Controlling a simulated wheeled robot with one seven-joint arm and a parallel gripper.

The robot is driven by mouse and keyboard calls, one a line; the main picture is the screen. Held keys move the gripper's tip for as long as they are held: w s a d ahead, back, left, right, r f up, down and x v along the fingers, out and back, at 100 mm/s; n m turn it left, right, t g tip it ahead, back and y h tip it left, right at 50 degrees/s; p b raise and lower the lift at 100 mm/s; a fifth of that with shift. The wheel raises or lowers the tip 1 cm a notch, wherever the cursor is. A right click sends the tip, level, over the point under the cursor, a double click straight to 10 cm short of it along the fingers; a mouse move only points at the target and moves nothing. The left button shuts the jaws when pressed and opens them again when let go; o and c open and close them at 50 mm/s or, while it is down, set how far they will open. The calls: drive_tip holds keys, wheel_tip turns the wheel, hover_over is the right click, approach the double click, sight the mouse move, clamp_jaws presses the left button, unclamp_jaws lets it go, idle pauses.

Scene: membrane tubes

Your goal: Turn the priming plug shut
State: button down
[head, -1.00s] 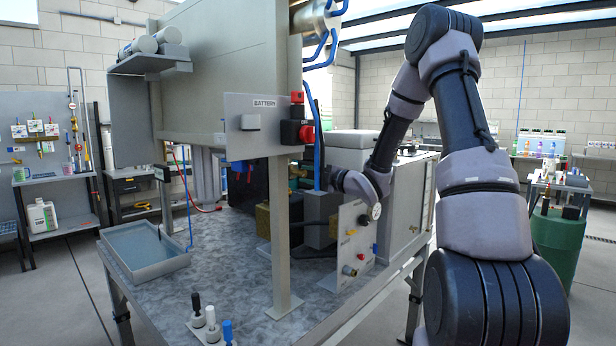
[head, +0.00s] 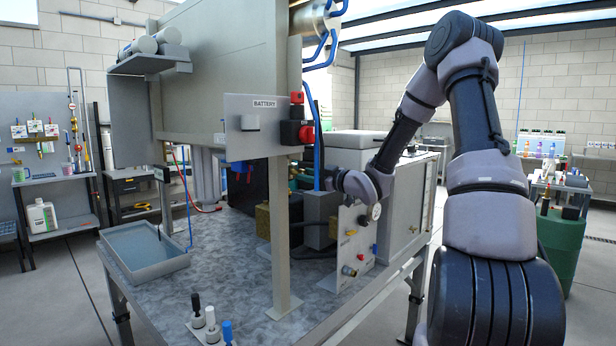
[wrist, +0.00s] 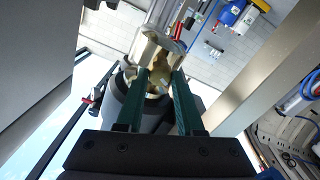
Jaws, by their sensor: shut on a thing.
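My gripper (wrist: 161,76) shows in the wrist view, with its two green fingers closed on a brass piece that looks like the priming plug (wrist: 160,82). The plug sits at the mouth of a round, shiny metal body (wrist: 150,49), with a dark round part beside it. In the head view my arm reaches in behind the gauge panel (head: 352,250), and my gripper's fingers and the plug cannot be made out there. The plug's turn angle cannot be read.
A grey post (head: 282,235) and the BATTERY panel (head: 262,122) with red switches stand left of my wrist. A white cabinet (head: 400,200) stands to its right. A water tray (head: 143,250) and several coloured handles are on the bench.

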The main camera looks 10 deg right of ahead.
drive_tip(key=m, duration=1.2)
drive_tip(key=shift+d+f+m, duration=0.1)
drive_tip(key=shift+m, duration=0.3)
idle(0.3)
drive_tip(key=c, duration=0.5)
unclamp_jaws()
drive_tip(key=shift+c, duration=0.2)
drive_tip(key=v, duration=1)
drive_tip(key=shift+s+d, duration=0.25)
drive_tip(key=shift+s, duration=0.05)
